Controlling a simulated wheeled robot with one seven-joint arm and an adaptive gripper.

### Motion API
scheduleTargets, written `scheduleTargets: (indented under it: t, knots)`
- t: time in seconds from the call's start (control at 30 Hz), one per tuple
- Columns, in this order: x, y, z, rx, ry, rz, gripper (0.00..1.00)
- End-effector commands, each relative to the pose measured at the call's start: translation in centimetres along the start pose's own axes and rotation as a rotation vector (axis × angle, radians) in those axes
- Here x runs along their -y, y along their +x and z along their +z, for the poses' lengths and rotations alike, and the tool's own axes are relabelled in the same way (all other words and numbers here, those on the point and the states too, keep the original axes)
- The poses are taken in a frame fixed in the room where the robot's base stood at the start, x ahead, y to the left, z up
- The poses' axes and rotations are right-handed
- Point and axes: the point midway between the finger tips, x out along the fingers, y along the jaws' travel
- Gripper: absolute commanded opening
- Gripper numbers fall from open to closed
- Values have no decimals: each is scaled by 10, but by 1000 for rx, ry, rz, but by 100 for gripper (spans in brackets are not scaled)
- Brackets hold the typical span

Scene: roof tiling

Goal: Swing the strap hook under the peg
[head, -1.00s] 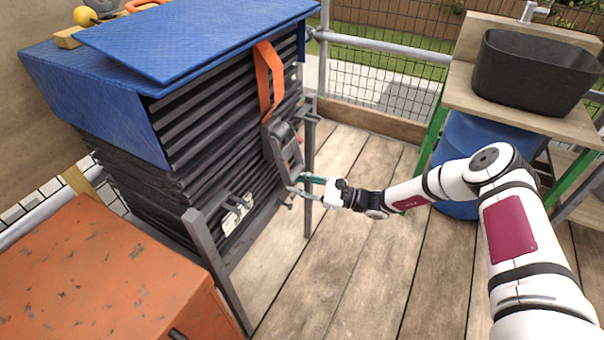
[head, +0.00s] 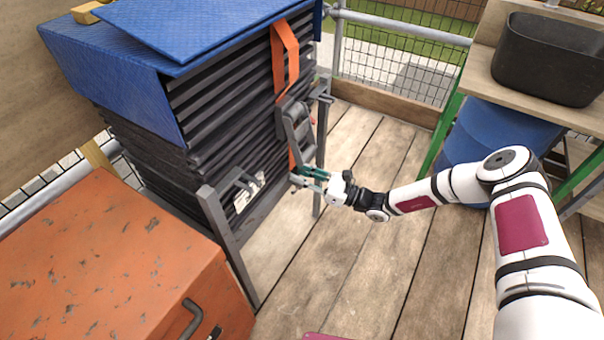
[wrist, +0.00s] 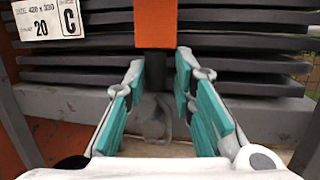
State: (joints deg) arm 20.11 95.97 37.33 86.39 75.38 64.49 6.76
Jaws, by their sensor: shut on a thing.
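The orange strap (head: 286,55) hangs down the front of the stack of dark tiles to a grey ratchet buckle (head: 296,122). A short orange length shows below the buckle. My gripper (head: 308,178) is at the strap's lower end, close to the stack's base. In the wrist view, the strap (wrist: 155,22) comes down to a dark grey strap hook (wrist: 152,118) between the teal finger pads of my gripper (wrist: 165,100). The gripper is shut on the hook, whose curved end shows low between the fingers. I cannot clearly pick out the peg or its contact with the hook.
The tile stack (head: 225,110) has a blue cover (head: 120,85) and stands in a grey frame with posts (head: 225,245) at its corners. An orange chest (head: 110,270) is at the lower left. The plank floor (head: 370,260) around my arm is clear.

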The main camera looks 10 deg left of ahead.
Motion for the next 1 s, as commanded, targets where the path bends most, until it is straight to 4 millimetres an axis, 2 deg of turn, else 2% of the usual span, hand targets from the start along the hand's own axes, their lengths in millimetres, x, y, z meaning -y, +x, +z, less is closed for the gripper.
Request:
scheduleTargets:
  t: [0.03,0.1,0.13,0.17,0.5,0.63,0.77,1.0]
  knots:
    - [-11,0,-5,-3,7,20,0]
    - [-11,0,-5,-3,7,21,0]
    - [-11,0,-5,-3,7,20,31]
    - [-11,0,-5,-3,7,20,37]
    - [-6,0,-2,-2,3,13,37]
    - [-5,-8,-2,-2,2,11,37]
    - [-5,-28,-2,-2,3,9,37]
    - [-5,-77,-3,-2,4,11,37]
